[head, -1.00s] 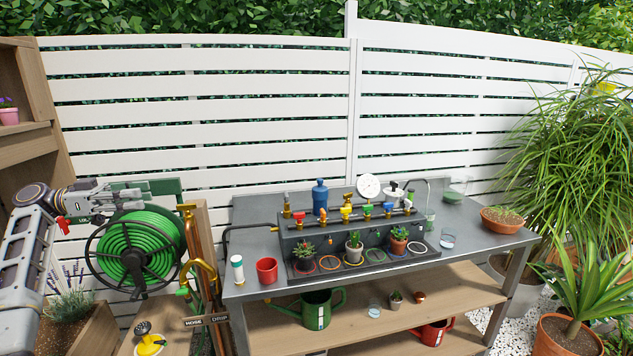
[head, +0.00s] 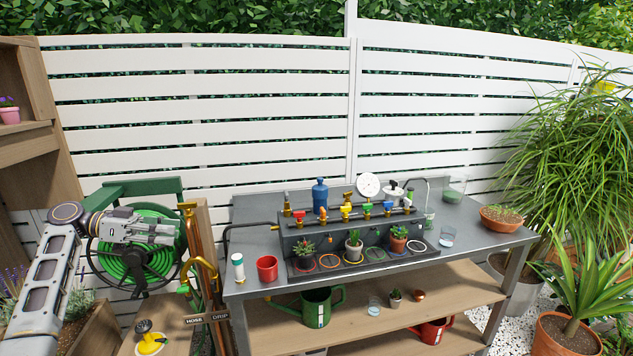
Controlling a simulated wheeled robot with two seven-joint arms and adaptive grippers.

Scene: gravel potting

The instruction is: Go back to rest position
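My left gripper (head: 168,233) is at the left side of the head view, with its arm coming up from the lower left corner. It points right, in front of the green hose reel (head: 125,270), and covers the reel's upper part. I see nothing hanging from it, but its fingers are too small and side-on to tell whether they are open or shut. My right gripper is not in view.
The grey bench (head: 262,287) with taps and small potted plants stands right of the gripper. A wooden post (head: 190,225) with brass pipes (head: 205,268) stands close beside the gripper. A wooden planter (head: 95,330) is below the arm. A white fence is behind.

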